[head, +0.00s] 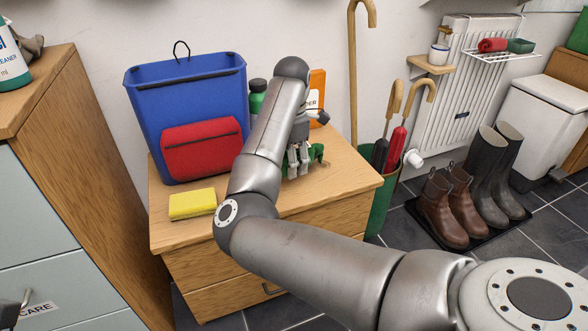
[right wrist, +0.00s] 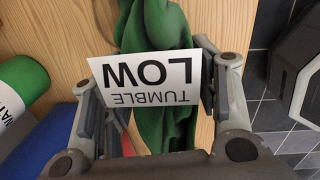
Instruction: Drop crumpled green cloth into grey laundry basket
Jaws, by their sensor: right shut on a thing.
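The crumpled green cloth (head: 318,152) is at the wooden cabinet top's right part, partly hidden by my right gripper (head: 298,160). In the right wrist view the cloth (right wrist: 155,30) runs between the fingers of my right gripper (right wrist: 158,108), which is shut on it. A white label (right wrist: 145,80) reading "TUMBLE LOW" lies across the cloth between the fingers. I cannot tell whether the cloth touches the top. I cannot make out the grey laundry basket for sure. A dark grey, angular object (right wrist: 292,65) shows partly beyond the cabinet edge.
A green umbrella stand (head: 380,212) and boots (head: 445,205) stand to the right.

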